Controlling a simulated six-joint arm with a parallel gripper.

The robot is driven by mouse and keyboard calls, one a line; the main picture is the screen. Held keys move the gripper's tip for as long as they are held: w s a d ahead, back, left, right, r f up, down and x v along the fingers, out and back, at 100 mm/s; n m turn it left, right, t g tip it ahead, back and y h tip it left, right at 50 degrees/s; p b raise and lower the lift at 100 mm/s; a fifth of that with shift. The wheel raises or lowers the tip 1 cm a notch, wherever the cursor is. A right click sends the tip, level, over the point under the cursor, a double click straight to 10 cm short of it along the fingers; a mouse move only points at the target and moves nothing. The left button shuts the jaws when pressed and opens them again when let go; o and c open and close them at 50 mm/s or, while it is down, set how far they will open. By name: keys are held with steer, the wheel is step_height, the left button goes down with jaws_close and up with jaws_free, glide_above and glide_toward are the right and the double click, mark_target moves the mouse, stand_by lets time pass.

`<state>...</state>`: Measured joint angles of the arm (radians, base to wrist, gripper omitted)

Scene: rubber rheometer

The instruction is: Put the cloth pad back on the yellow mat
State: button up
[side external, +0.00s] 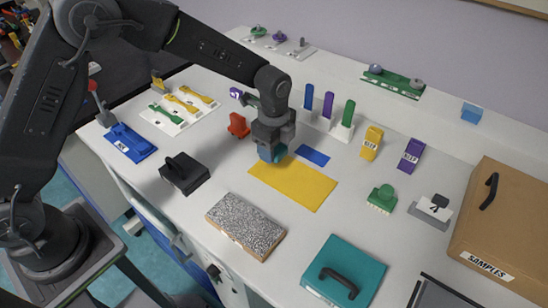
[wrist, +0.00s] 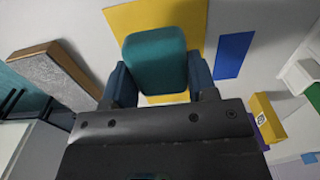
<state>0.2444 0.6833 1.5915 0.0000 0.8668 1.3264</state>
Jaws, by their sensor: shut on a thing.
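The teal cloth pad (wrist: 155,60) is held between the two fingers of my gripper (wrist: 160,78), seen in the wrist view. In the side view my gripper (side external: 271,152) points down at the far left edge of the yellow mat (side external: 298,187), and a little of the teal pad shows between its fingers. The yellow mat also shows behind the pad in the wrist view (wrist: 121,24). The pad overlaps the mat in both views; I cannot tell whether it touches it. The fingers hide part of the pad in the side view.
A blue mat (side external: 312,155) lies just behind the yellow mat. A red object (side external: 238,125) stands close to my gripper's left. A speckled block (side external: 245,226), a black handled block (side external: 184,173) and a teal handled case (side external: 343,274) stand in front. Most of the yellow mat is bare.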

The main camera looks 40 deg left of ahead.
mark_target(274, 167)
steer(key=shift+f, duration=2)
steer(key=shift+f, duration=0.1)
steer(key=o, duration=0.8)
steer(key=shift+o, duration=0.2)
step_height(274, 167, up, 12)
steer(key=shift+r, duration=0.2)
